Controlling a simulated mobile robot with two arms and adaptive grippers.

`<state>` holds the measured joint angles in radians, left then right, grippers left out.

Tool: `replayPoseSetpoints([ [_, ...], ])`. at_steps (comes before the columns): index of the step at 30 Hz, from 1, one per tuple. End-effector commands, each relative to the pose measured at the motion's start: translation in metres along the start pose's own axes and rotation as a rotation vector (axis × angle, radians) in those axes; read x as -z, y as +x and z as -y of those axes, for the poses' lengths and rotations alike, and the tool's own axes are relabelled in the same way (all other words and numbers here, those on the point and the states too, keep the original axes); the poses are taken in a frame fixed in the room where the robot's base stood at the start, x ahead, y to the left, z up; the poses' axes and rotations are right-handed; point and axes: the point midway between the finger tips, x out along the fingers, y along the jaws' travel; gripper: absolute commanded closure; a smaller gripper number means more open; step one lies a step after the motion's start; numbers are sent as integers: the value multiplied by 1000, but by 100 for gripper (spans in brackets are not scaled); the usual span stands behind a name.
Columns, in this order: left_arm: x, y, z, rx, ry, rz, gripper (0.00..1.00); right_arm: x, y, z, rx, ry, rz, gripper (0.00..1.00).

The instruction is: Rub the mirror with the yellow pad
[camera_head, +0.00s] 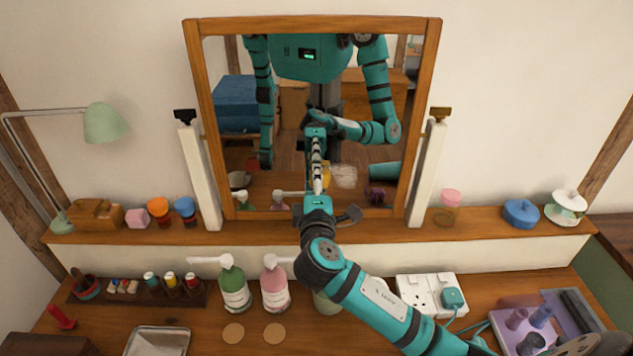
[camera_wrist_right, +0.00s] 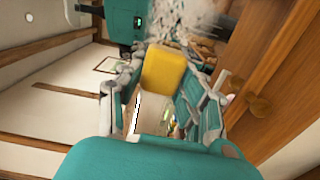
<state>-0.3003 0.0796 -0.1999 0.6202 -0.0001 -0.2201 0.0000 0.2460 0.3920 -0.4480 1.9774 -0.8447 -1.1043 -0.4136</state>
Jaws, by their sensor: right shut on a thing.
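The mirror (camera_head: 290,105) stands upright in a wooden frame between two white posts. It reflects my own body and arms. A whitish smeared patch (camera_head: 344,176) shows in the glass, low and right of centre. My right gripper (camera_head: 317,178) is in front of the lower middle of the mirror. In the right wrist view it is shut on the yellow pad (camera_wrist_right: 168,70), held between its fingertips. I cannot tell whether the pad touches the glass. My left gripper shows only as a dim reflection at the left of the glass.
A wooden shelf (camera_head: 270,231) below the mirror holds jars, a wooden box and a blue pot (camera_head: 521,213). On the lower top, a green pump bottle (camera_head: 234,290) and a pink pump bottle (camera_head: 275,289) stand left of my arm. A white socket block (camera_head: 425,292) is right of it.

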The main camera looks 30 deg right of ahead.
Motion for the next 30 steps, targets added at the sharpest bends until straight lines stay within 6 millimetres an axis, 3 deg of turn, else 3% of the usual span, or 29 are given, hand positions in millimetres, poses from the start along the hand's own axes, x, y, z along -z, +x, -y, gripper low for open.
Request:
replayPoseSetpoints([
  [30, 1, -11, 0, 0, 0, 0, 70, -71, 3, -3, 2, -2, 2, 88],
])
